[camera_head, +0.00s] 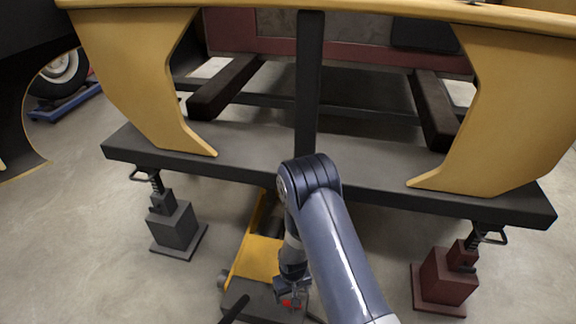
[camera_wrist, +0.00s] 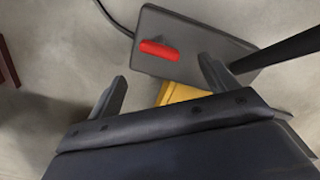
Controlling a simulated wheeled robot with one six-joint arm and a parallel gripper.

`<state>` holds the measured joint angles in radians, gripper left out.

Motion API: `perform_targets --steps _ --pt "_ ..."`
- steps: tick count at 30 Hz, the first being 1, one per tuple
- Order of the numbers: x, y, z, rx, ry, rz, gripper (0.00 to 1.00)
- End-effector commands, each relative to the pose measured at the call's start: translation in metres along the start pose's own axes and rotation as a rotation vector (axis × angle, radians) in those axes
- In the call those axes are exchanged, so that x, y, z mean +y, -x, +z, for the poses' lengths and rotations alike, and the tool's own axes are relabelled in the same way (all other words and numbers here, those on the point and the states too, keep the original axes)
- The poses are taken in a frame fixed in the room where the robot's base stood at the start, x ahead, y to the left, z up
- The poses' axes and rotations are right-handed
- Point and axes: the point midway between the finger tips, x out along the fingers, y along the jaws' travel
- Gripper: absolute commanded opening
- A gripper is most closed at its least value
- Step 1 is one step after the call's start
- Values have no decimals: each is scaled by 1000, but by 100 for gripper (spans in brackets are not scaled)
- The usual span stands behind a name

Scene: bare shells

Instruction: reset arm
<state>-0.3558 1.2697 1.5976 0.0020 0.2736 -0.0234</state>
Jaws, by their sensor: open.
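My gripper (camera_wrist: 162,67) is open in the wrist view, with its two fingers spread and nothing between them. In the head view my arm reaches down from the lower right, and my gripper (camera_head: 291,290) is low at the bottom centre, partly hidden by its own wrist. It is over a dark grey flat-topped piece (camera_wrist: 185,24) that carries a small red part (camera_wrist: 158,49). In the wrist view the red part lies just beyond the fingertips. I cannot tell the height gap.
A dark beam (camera_head: 240,158) crosses above the floor, with tan frame legs (camera_head: 150,75) on it. A grey jack (camera_head: 177,230) and a dark red jack (camera_head: 442,278) stand below its ends. A yellow piece (camera_head: 257,258) lies beside my arm.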

Motion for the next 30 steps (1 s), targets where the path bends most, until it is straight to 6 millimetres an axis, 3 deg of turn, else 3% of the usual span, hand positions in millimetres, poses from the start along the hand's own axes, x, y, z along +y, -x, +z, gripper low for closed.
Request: perform_targets --steps 1,5,12,20,30 --pt "0 15 -1 3 0 0 81" --pt "0 41 -1 2 -1 1 81" --pt "11 64 4 4 -32 0 81" --pt "17 80 9 3 -51 0 81" --pt "18 82 10 3 -54 -1 81"
